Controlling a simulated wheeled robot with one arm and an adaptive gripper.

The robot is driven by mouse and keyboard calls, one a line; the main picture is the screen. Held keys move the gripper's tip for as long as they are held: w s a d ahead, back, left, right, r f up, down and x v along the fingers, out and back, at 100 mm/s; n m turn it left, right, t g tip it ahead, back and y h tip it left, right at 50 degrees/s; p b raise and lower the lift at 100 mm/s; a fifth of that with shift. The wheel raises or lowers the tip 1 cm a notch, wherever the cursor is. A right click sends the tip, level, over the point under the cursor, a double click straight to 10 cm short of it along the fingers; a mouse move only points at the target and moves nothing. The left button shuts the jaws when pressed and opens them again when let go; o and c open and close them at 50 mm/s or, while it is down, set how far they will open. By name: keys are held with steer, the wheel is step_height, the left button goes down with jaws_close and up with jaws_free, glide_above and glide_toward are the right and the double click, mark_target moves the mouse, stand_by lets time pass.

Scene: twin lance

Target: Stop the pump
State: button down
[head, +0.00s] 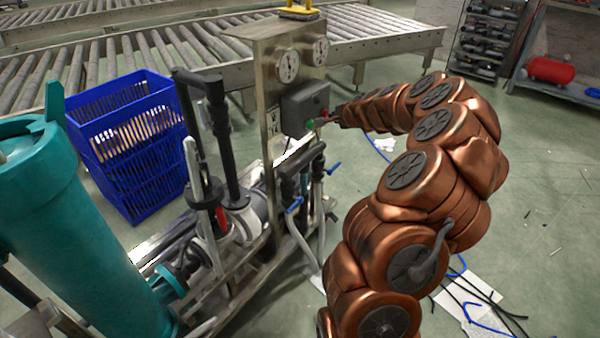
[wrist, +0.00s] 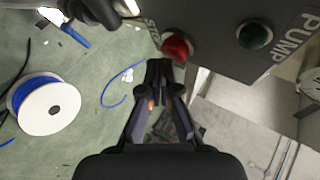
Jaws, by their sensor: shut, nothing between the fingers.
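The grey pump control box (head: 304,108) is mounted on the metal stand. In the wrist view the box (wrist: 215,22) carries a red button (wrist: 177,47) beside partly visible "STOP" lettering, and a green button (wrist: 254,36) beside "PUMP" lettering. In the head view the green button (head: 311,124) and a bit of red show on its right side. My gripper (wrist: 159,66) is shut and empty. Its tips appear just below and left of the red button, very close to it; I cannot tell whether they touch. In the head view my gripper (head: 331,118) is at the box's right side.
Two gauges (head: 288,66) sit above the box. Pipes with blue-handled valves (head: 295,204) stand below it. A blue crate (head: 130,150) and a teal tank (head: 70,220) are at left. A blue cable spool (wrist: 48,108) lies on the floor.

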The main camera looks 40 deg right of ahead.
steer(key=shift+s, duration=0.1)
steer(key=shift+s+d, duration=0.3)
steer(key=shift+s, duration=0.65)
steer(key=shift+s+d, duration=0.3)
steer(key=shift+s, duration=0.6)
steer(key=shift+s+d, duration=0.3)
steer(key=shift+s, duration=0.65)
